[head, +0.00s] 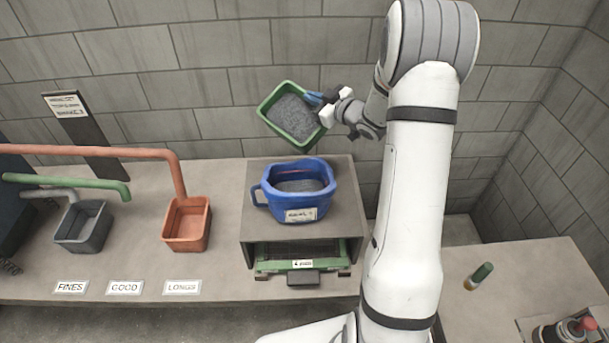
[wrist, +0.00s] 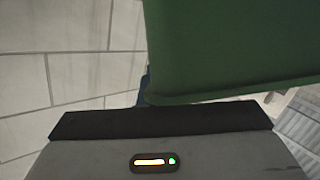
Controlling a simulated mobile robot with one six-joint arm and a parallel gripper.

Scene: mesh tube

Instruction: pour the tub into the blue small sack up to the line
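The green tub (head: 293,121) is full of grey granules and is held up in the air, tilted, above and behind the blue sack. My gripper (head: 318,98) is shut on the tub's upper right rim. In the wrist view the tub's green wall (wrist: 235,45) fills the upper right, close to my gripper. The blue small sack (head: 296,214) stands open and upright on a grey stand, with a loop handle on its left and a white label on its front. Grey material lies inside it. I cannot make out a fill line. No stream of granules shows between tub and sack.
The grey stand (head: 258,238) has a green tray (head: 300,265) in its lower opening. Left of it are an orange bin (head: 187,224) and a grey bin (head: 83,227) under pipes, with labels FINES, GOOD and LONGS. A green-capped object (head: 480,275) lies on the right bench.

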